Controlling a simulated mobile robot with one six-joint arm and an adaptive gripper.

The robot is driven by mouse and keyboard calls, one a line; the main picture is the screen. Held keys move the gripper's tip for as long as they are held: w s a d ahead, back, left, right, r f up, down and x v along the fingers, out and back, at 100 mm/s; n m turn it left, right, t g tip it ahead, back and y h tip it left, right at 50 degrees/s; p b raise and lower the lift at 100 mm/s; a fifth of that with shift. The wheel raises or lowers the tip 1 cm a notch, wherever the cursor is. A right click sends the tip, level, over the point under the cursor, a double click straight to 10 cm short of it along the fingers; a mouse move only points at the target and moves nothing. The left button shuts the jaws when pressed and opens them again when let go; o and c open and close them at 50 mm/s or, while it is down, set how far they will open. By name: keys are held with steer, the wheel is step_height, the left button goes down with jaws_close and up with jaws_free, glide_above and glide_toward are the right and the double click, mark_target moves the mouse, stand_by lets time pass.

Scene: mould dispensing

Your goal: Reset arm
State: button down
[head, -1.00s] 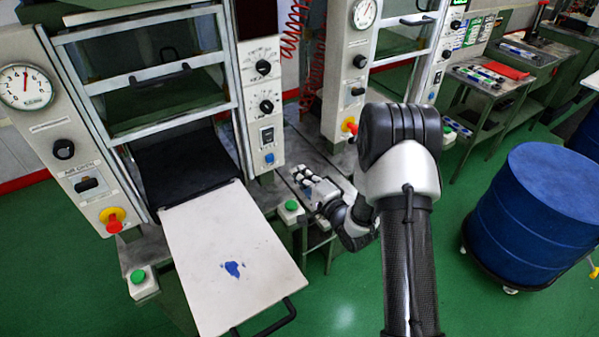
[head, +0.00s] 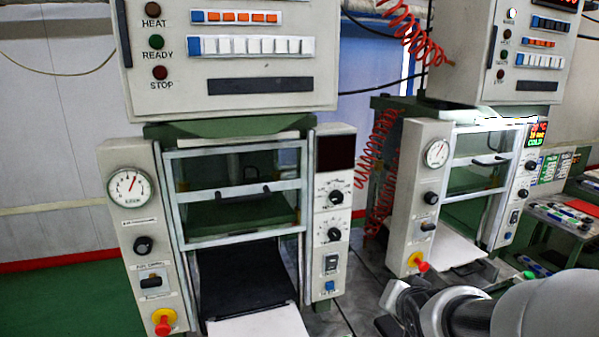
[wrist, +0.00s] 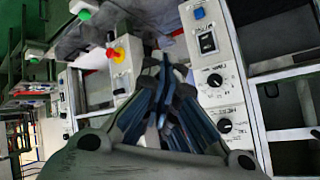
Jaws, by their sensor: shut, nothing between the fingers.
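My gripper (wrist: 164,72) is in the middle of the wrist view, its fingers closed together with nothing between them. It points toward the gap between two machine panels and appears clear of both. My arm (head: 520,312) enters the head view at the lower right, in front of the right machine. Its dark end parts are there too, but the fingers cannot be made out in that view.
The left press (head: 240,215) has a white tray (head: 260,324) pulled out at the bottom edge. A similar right press (head: 470,185) stands beyond my arm. Red coiled hoses (head: 378,165) hang between them. A bench (head: 560,225) with tools stands at far right.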

steer(key=s+a+r+n+g, duration=0.1)
steer(key=s+a+n+g, duration=0.1)
steer(key=s, duration=1.1)
steer(key=s+a+r+n+g, duration=0.1)
steer(key=s+a+n+g, duration=0.2)
steer(key=s, duration=1.1)
steer(key=shift+s+n+g+y, duration=0.2)
steer(key=shift+n+g+y, duration=0.15)
steer(key=shift+n, duration=0.35)
